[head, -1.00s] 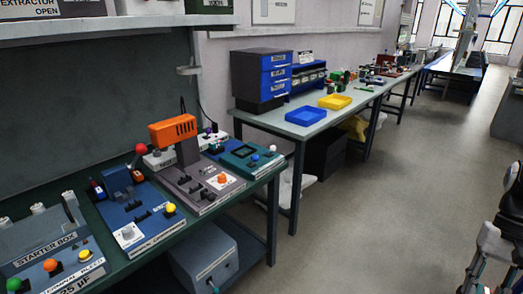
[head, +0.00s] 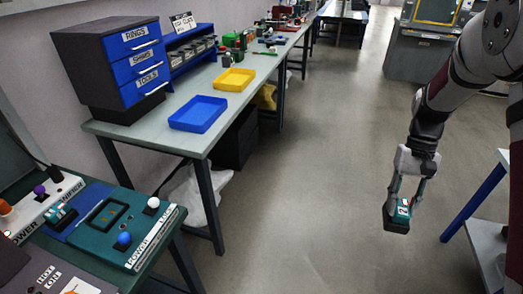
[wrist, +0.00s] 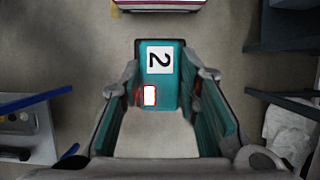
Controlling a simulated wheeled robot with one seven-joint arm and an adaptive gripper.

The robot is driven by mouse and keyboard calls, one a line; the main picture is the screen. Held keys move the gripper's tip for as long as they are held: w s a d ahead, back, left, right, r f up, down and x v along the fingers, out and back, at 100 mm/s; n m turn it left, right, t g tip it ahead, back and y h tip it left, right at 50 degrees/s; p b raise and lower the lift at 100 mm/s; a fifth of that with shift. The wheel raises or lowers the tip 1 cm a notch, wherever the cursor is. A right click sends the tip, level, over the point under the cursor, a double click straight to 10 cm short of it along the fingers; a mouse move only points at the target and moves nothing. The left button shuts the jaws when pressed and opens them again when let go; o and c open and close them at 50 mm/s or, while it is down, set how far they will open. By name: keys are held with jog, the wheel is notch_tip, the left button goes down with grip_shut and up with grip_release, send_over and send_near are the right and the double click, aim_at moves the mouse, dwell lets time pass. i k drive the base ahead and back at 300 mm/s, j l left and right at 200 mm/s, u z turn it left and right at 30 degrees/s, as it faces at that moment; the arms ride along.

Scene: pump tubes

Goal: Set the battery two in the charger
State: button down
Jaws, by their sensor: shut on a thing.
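My gripper (head: 406,186) is shut on a teal and dark battery (head: 397,220) with a "2" label. It holds the battery in the air above open floor, right of the benches. In the wrist view the battery (wrist: 175,92) lies between the fingers, with its label and a small red-edged white patch showing. A teal board (head: 152,236) with a dark rectangular recess (head: 105,215), its label partly legible as "POWER", sits on the near bench at lower left. I cannot tell whether this board is the charger.
A blue tray (head: 198,114) and a yellow tray (head: 234,79) lie on the far bench beside a drawer cabinet (head: 135,60). A teal-topped block (head: 60,216) sits beside the teal board. A blue-legged table (head: 474,204) stands at right. Floor between is clear.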

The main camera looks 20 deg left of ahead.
aim_at(108, 217)
jog(key=i+j+u, duration=0.1)
jog(key=i+u, duration=0.25)
jog(key=i, duration=0.2)
jog(key=i+u, duration=0.3)
jog(key=i, duration=0.2)
jog(key=u, duration=1.75)
